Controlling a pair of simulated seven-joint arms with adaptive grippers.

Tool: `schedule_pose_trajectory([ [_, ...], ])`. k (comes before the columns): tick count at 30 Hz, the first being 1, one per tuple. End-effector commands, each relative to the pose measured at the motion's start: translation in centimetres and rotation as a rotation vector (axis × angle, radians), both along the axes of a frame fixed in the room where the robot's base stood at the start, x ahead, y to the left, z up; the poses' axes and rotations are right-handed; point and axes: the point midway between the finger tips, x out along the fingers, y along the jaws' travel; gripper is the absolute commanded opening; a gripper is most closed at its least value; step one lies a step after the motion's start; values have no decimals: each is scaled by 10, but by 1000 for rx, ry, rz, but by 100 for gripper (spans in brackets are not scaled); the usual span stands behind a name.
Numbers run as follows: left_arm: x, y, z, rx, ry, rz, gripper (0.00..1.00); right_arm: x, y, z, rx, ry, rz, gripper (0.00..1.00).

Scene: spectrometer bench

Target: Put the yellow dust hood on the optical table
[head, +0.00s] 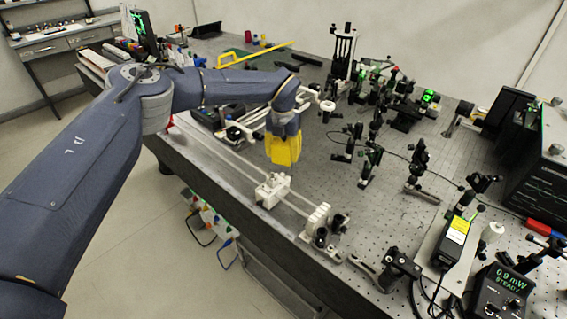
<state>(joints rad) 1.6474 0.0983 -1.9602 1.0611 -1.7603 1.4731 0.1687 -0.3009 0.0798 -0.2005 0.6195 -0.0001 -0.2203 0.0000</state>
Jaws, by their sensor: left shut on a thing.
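The yellow dust hood (283,153) is in the middle of the head view, over the left part of the grey optical table (345,206). My left gripper (284,131) points down and is shut on the upper part of the hood. Its fingers and the hood's top are partly hidden by the wrist. The hood looks roughly upright. I cannot tell whether its lower edge touches the table or hangs just above it. My right gripper is not in view.
A rail with white carriages (272,190) runs along the table's front left edge. Several posts and optic mounts (371,160) stand right of the hood. A power meter (499,290) is at the lower right. Bare perforated table lies between the rail and the mounts.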

Motion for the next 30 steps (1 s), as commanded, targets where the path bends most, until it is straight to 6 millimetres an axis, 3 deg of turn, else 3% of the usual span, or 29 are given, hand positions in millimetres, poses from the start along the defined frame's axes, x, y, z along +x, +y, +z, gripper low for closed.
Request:
schedule_pose_trajectory([
  [5,0,0,-6,0,1,0,25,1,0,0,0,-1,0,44],
  [15,-1,0,-43,0,1,0,25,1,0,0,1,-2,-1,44],
  [28,0,0,-47,0,0,0,25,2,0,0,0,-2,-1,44],
  [29,0,0,-47,0,0,0,56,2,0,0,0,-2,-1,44],
  [30,0,0,-47,0,0,0,61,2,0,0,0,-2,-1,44],
])
